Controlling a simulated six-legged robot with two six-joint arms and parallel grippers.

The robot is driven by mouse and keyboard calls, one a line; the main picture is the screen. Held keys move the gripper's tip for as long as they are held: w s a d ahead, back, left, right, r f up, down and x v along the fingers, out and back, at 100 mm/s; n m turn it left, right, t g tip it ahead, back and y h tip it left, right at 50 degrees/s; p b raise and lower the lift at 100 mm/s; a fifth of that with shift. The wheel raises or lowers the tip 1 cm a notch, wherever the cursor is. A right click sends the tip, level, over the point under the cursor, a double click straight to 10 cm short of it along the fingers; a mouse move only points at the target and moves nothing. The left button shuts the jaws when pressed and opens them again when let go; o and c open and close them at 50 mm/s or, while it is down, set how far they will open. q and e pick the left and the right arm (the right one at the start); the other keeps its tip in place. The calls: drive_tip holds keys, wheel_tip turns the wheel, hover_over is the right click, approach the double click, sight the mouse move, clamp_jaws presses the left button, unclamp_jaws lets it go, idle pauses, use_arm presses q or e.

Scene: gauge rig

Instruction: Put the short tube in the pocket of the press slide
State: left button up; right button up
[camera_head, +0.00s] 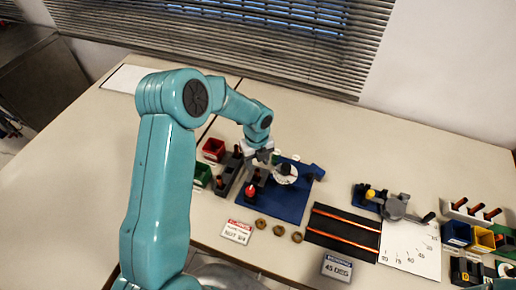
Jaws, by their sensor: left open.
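My left gripper (263,157) is open, pointing down above the back left of a blue mat (290,207). On the mat, close by the gripper, are a white round disc (286,174) and a dark block with a red part (250,191). They look like parts of the press, but I cannot make out the slide or its pocket. A dark rack (226,178) left of the mat holds small copper-coloured tubes (238,152). I cannot tell which one is the short tube. The gripper hides part of the press area.
Red (213,149) and green (202,175) bins stand left of the rack. Several brass rings (278,230) lie before the mat. Long copper tubes lie on a black mat (343,217). A bender (396,207), a tube rack (475,214) and bins (457,233) stand at right. The back right table is clear.

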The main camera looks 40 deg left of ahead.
sight(257, 171)
use_arm(q)
wheel_tip(257, 171, down, 5)
drive_tip(key=b, duration=0.3)
drive_tip(key=shift+d, duration=0.1)
drive_tip(key=shift+w+d+f, duration=0.1)
drive_tip(key=shift+w+f, duration=0.05)
drive_tip(key=shift+f, duration=0.2)
drive_tip(key=shift+f+b, duration=0.15)
drive_tip(key=shift+b, duration=0.2)
drive_tip(key=shift+s+a, duration=0.25)
drive_tip(key=shift+w+d, duration=0.15)
drive_tip(key=shift+c, duration=1.2)
drive_tip(key=shift+w, duration=0.1)
drive_tip(key=c, duration=0.5)
clamp_jaws()
drive_tip(key=shift+s, duration=0.2)
